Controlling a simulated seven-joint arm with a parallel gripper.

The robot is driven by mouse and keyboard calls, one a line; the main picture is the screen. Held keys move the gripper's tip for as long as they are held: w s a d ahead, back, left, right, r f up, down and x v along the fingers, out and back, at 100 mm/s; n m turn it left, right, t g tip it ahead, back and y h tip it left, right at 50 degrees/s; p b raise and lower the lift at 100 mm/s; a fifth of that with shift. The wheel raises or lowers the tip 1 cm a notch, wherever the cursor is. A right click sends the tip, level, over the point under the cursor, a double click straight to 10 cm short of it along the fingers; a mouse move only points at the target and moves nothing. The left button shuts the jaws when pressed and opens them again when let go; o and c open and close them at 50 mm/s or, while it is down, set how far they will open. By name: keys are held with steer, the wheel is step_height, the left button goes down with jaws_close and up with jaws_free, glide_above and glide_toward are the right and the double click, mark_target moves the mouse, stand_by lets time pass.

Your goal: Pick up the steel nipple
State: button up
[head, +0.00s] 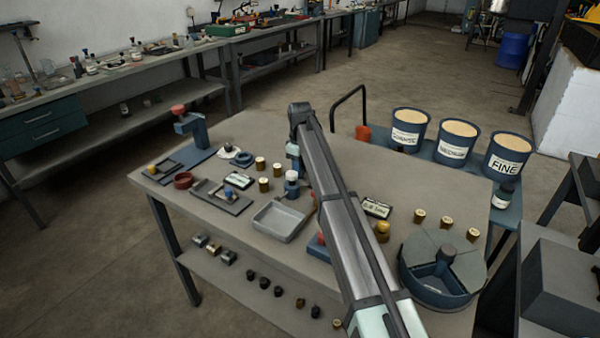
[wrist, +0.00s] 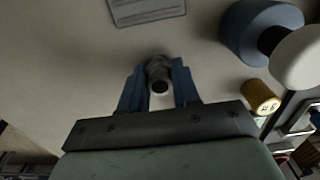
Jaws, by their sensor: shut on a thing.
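My gripper (wrist: 158,80) has its two blue fingers closed on a dark grey, round, hollow piece, which looks like the steel nipple (wrist: 157,68). The nipple sits between the fingertips with its dark open end facing the wrist camera. Pale grey tabletop shows behind it; I cannot tell how far above the surface it is. In the head view my arm crosses the table and hides the gripper's fingers and the held piece.
A blue, white-topped object (wrist: 258,28) and a brass cylinder (wrist: 262,96) are close on the right in the wrist view. The table holds a grey tray (head: 278,221), a round divided blue bin (head: 437,292) and several brass pieces. Labelled buckets (head: 456,141) stand behind right.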

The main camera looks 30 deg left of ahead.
jaws_close()
